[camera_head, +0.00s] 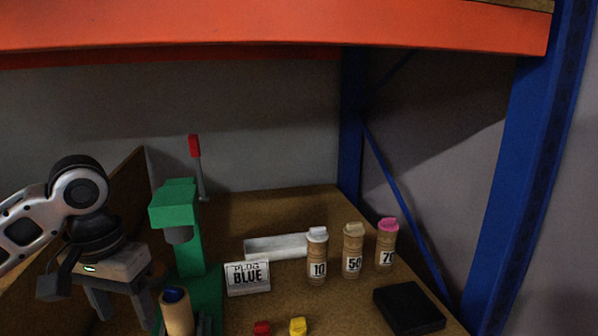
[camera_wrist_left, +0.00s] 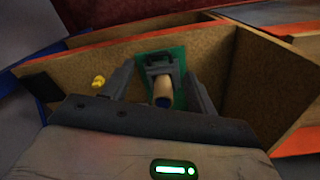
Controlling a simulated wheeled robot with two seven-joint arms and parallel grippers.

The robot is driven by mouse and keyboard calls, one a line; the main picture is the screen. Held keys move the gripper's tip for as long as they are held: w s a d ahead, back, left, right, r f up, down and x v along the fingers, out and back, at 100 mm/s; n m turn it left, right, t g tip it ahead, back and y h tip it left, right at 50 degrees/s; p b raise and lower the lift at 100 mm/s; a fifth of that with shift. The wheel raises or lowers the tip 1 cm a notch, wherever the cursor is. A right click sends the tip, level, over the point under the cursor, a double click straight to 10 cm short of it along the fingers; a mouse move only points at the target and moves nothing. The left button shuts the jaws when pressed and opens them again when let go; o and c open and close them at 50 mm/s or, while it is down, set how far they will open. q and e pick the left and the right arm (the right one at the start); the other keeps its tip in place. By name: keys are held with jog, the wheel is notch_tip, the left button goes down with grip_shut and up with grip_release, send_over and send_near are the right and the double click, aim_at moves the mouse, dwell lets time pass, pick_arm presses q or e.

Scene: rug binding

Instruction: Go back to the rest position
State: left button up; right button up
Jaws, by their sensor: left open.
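My left gripper (camera_head: 122,308) hangs at the left of the head view, pointing down, open and empty. It is just left of the green press (camera_head: 175,210), which has a red-tipped lever. A tan cylinder with a blue top (camera_head: 177,314) stands at the press base, to the right of my fingers in the head view. In the left wrist view the cylinder (camera_wrist_left: 162,88) appears between the two spread fingers (camera_wrist_left: 160,95), with visible gaps on both sides. My right gripper is out of view.
Cardboard-coloured tubes labelled 10 (camera_head: 317,258), 50 (camera_head: 353,252) and 70 (camera_head: 387,245) stand at the right. A "PLUG BLUE" sign (camera_head: 248,277), a black pad (camera_head: 408,308), and red (camera_head: 262,328) and yellow (camera_head: 298,327) pieces are on the board. An orange shelf beam (camera_head: 270,25) spans above.

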pick_arm(q)
jog(key=w+d+f+m+t+h, duration=0.1)
jog(key=d+f+t+h, duration=0.2)
jog(key=d+f, duration=0.55)
jog(key=w+d+f+t+h, duration=0.1)
jog(key=d+f+t+h, duration=0.3)
jog(key=f, duration=0.8)
jog(key=s+a+f+t+y, duration=0.2)
jog(key=s+a+f+y, duration=0.1)
jog(key=s+f, duration=0.8)
jog(key=s+y, duration=0.1)
jog(key=s, duration=0.2)
jog(key=shift+a+t+y, duration=0.2)
jog(key=shift+t+y, duration=0.1)
jog(key=shift+t, duration=0.1)
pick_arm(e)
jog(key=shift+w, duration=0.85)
pick_arm(q)
jog(key=shift+n, duration=0.3)
